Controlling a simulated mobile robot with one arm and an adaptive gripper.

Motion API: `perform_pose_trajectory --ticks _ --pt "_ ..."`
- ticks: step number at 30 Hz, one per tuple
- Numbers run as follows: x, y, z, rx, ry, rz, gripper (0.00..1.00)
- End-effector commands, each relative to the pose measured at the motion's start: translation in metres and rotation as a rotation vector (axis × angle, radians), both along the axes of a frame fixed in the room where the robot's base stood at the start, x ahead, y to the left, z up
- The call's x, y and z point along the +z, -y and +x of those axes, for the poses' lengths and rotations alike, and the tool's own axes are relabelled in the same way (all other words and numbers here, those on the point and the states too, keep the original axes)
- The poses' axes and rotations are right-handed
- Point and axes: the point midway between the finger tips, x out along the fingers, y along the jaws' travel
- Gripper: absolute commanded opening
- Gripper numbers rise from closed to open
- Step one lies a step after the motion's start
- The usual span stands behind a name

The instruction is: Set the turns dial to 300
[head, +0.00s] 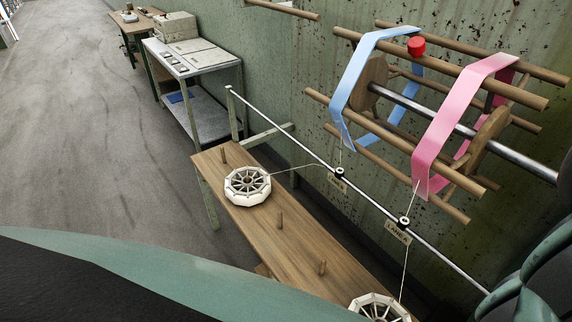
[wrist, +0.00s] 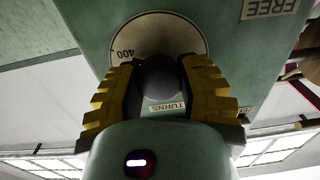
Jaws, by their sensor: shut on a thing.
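In the wrist view, the turns dial has a dark round knob (wrist: 160,78) on a pale round scale plate (wrist: 150,40). The number 400 shows on the plate, upside down, at the upper left of the knob. Other numbers and any pointer are hidden or cannot be made out. A label reading TURNS (wrist: 168,106) shows below the knob. My gripper (wrist: 160,72) is shut on the knob, with a yellow-and-black finger on each side. Neither the dial nor my gripper can be made out in the head view.
A green panel (wrist: 215,35) surrounds the dial, with a FREE label (wrist: 269,8) at the upper right. In the head view, a wooden reel (head: 490,135) carries blue and pink bands above a bench (head: 255,225) with white spools (head: 247,185). The floor at left is clear.

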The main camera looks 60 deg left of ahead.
Motion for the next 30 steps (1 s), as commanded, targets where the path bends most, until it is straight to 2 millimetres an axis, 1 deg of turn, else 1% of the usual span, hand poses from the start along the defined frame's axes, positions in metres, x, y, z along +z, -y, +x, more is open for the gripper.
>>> perform_pose_trajectory --ticks 5,21,30 --pt "-0.0038 -0.0023 0.0008 0.005 0.002 -0.104 0.00" --pt "-0.0047 -0.0045 0.0011 0.009 0.023 -0.599 0.00" --pt "-0.0030 -0.0039 0.0011 0.007 0.032 -0.831 0.00"
